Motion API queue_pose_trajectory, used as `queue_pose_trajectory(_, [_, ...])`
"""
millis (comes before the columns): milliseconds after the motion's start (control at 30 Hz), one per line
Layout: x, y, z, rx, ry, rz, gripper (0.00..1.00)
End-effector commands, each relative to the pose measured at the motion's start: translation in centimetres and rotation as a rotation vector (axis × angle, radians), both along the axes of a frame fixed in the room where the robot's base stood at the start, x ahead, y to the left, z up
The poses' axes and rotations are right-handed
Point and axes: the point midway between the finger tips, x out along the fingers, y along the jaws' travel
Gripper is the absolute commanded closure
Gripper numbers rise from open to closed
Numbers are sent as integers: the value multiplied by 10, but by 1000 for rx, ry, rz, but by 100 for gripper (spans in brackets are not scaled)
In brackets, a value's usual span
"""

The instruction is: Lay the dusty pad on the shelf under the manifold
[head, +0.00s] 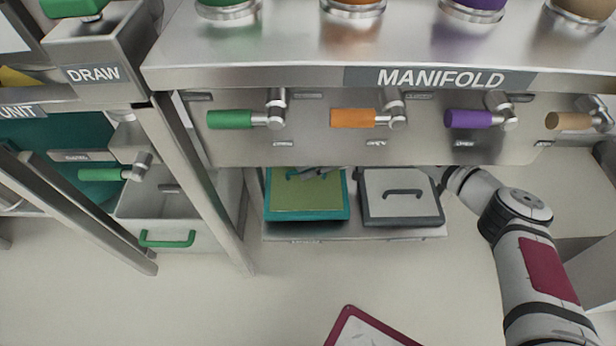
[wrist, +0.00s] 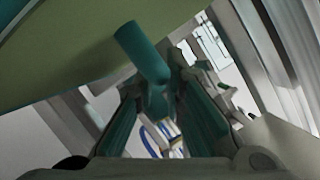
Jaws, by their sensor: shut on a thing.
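The dusty pad (head: 308,198) is a teal square pad with a dull olive top. It is at the left part of the shelf (head: 350,234) under the manifold (head: 440,78). It looks level on the shelf; whether its whole underside touches is hidden. My gripper (head: 316,172) reaches in from the right, partly hidden under the manifold's front panel. In the wrist view my gripper (wrist: 158,100) is shut on the pad's teal handle (wrist: 143,52), with the olive top (wrist: 60,55) beside it at upper left.
A grey-white pad (head: 400,208) with a dark handle lies beside it on the right, with a narrow gap. The manifold's valves, including an orange one (head: 352,118), hang above. A table leg (head: 205,185) stands at left. A red-edged board (head: 368,330) lies on the floor in front.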

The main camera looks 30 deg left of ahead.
Motion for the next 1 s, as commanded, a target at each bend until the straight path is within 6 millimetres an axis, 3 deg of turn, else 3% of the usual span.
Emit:
queue_pose_trajectory(300, [2, 2, -35, 2, 0, -1, 100])
queue_pose_trajectory(533, [2, 1, -35, 0, -1, 1, 100])
queue_pose_trajectory(567, [2, 1, -36, -1, -2, 1, 87])
queue_pose_trajectory(633, [2, 1, -36, -1, -2, 1, 71])
queue_pose_trajectory(1000, [4, -1, -34, 0, -1, -1, 69])
